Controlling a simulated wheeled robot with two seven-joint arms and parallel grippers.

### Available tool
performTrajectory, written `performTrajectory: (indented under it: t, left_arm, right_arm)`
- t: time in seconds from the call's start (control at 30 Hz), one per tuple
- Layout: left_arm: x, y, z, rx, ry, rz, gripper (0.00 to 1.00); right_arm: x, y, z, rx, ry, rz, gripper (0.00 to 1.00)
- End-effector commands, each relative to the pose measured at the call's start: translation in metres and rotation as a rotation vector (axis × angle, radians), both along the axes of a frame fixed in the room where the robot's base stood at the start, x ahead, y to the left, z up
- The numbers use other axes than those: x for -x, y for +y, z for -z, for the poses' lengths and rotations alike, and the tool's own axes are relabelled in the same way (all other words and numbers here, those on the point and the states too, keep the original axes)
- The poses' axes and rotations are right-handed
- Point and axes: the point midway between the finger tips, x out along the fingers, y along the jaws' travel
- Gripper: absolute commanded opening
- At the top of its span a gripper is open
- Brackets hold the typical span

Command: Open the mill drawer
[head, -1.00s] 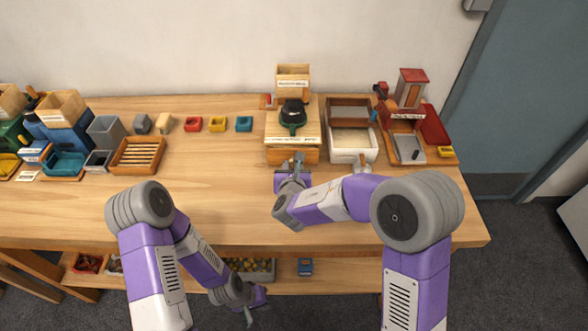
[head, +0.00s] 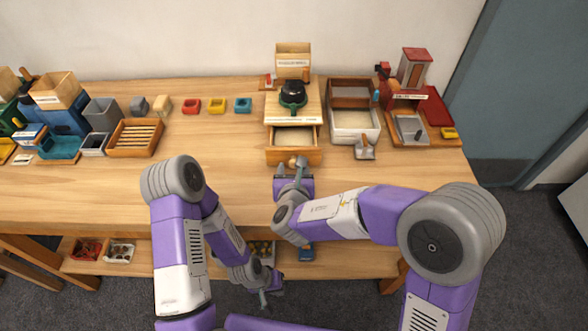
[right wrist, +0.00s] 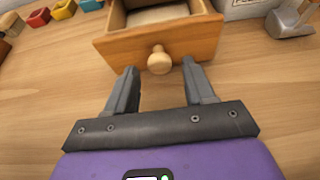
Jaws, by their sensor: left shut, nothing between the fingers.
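The mill (head: 273,106) is a wooden box with a dark green and black top, at the back of the table. Its drawer (head: 270,156) is pulled out at the front and shows a pale inside. It also shows in the right wrist view (right wrist: 185,40), with a round wooden knob (right wrist: 159,60) on its front. My right gripper (head: 291,165) is in front of the drawer with its fingers apart. In the right wrist view, the knob sits just beyond and between the open fingertips (right wrist: 160,74). My left gripper (head: 264,298) is shut and empty, low in front of the table.
Right of the mill stand a divided box (head: 372,137), a metal scoop (head: 364,150) and a red-topped device (head: 415,55). Left are small coloured cups (head: 217,105) and a slatted wooden tray (head: 133,152). The table (head: 200,185) is clear in front. A shelf (head: 345,262) lies below.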

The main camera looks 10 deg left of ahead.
Motion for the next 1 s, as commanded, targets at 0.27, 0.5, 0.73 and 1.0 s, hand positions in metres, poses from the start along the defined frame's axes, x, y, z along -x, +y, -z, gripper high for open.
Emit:
performTrajectory:
  t: [0.27, 0.5, 0.73, 1.0]
  left_arm:
    - [0.000, 0.000, -0.002, 0.000, 0.000, 0.000, 0.00]
    - [0.000, 0.000, -0.010, 0.000, 0.000, 0.000, 0.00]
    - [0.000, 0.000, -0.014, 0.000, 0.000, 0.000, 0.00]
    - [0.000, 0.000, -0.014, 0.000, 0.000, 0.000, 0.00]
  right_arm:
    - [0.005, -0.001, -0.004, -0.001, -0.002, 0.000, 0.54]
    - [0.041, -0.006, -0.020, -0.001, -0.003, -0.003, 0.54]
    - [0.066, -0.010, -0.029, -0.001, -0.001, -0.001, 0.54]
    - [0.069, -0.011, -0.029, 0.000, -0.001, 0.000, 0.54]
